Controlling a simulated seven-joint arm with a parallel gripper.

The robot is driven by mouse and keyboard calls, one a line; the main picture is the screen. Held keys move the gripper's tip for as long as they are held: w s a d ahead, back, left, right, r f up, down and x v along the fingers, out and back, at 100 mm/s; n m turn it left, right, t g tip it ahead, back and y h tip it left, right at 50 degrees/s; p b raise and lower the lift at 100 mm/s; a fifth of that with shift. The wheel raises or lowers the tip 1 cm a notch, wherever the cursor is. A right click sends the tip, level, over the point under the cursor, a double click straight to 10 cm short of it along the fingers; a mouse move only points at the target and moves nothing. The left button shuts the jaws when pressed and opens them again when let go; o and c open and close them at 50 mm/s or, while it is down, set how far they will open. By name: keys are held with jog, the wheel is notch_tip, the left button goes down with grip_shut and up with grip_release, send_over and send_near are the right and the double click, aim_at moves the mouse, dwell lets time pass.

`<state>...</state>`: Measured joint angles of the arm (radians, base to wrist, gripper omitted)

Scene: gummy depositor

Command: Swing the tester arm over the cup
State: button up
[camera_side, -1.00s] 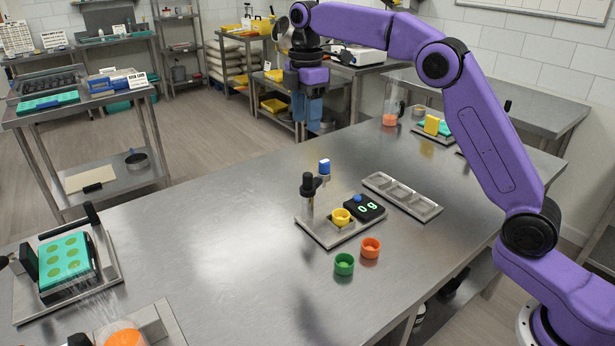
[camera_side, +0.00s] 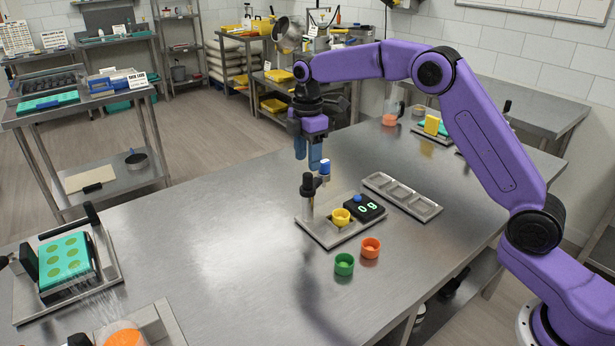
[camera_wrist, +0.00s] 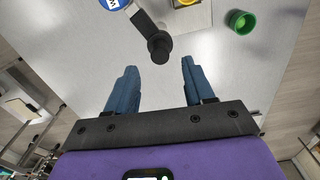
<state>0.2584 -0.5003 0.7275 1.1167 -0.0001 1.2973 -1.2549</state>
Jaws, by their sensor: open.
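The tester arm (camera_side: 318,180) is a short dark arm on an upright post (camera_side: 308,204) with a black top. Its blue-topped end (camera_side: 324,167) points toward the back, away from the yellow cup (camera_side: 341,216), which sits on the grey base plate. In the wrist view, the dark arm (camera_wrist: 147,27), the black post top (camera_wrist: 158,47) and part of the blue end (camera_wrist: 112,4) show ahead of the fingers. My gripper (camera_side: 307,159) hangs above and behind the post, open and empty. Its blue fingers (camera_wrist: 159,70) are spread, apart from the tester arm.
A display (camera_side: 368,206) reading "0 g" stands beside the yellow cup. A green cup (camera_side: 344,264) and an orange cup (camera_side: 370,248) stand in front of the base. A grey compartment tray (camera_side: 402,196) lies to the right.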

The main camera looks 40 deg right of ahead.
aim_at(308, 174)
jog(key=shift+f, duration=3.2)
grip_shut()
